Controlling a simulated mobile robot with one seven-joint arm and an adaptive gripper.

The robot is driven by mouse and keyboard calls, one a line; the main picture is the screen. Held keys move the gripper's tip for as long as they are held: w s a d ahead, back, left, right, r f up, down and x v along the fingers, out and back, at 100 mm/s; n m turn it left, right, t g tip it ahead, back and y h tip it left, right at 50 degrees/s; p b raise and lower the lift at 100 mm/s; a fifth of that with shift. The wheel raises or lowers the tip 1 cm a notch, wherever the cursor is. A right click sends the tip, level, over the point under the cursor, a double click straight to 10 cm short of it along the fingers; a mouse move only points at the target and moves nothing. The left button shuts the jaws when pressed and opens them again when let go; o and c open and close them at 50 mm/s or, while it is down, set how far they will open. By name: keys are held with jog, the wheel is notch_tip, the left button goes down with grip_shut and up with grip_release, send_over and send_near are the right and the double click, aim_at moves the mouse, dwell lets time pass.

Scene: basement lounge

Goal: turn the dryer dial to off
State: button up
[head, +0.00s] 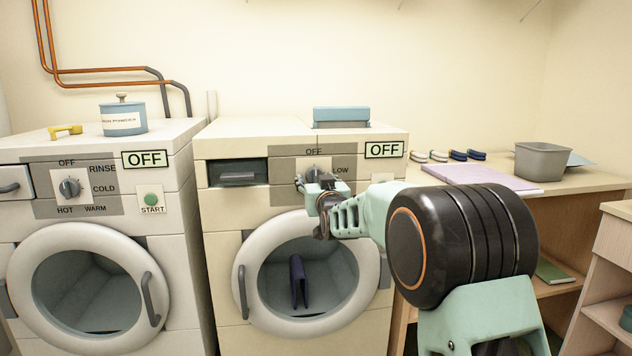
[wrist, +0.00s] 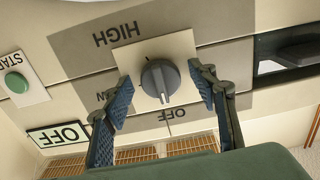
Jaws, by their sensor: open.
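The dryer (head: 225,290) is the cream machine on the right in the head view, with a round door. Its grey dial (wrist: 158,78) sits on a pale square plate, with OFF, HIGH and partly hidden labels around it. In the wrist view, which is upside down, the dial's light mark points towards the OFF label (wrist: 172,116). The dryer's display (head: 384,150) reads OFF. My gripper (head: 306,185) is at the panel and hides part of the dial in the head view. In the wrist view my gripper (wrist: 161,86) is open, its fingers either side of the dial with visible gaps.
A washer (head: 180,240) stands to the left, its display (head: 145,158) also reading OFF. A blue tin (head: 122,118) and yellow handle (head: 66,130) sit on it. A dark cloth (head: 298,280) shows in the dryer's door. A grey tub (head: 542,162) stands on the right counter.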

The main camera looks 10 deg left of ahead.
jog(key=v, duration=1.2)
jog(key=shift+r, duration=0.1)
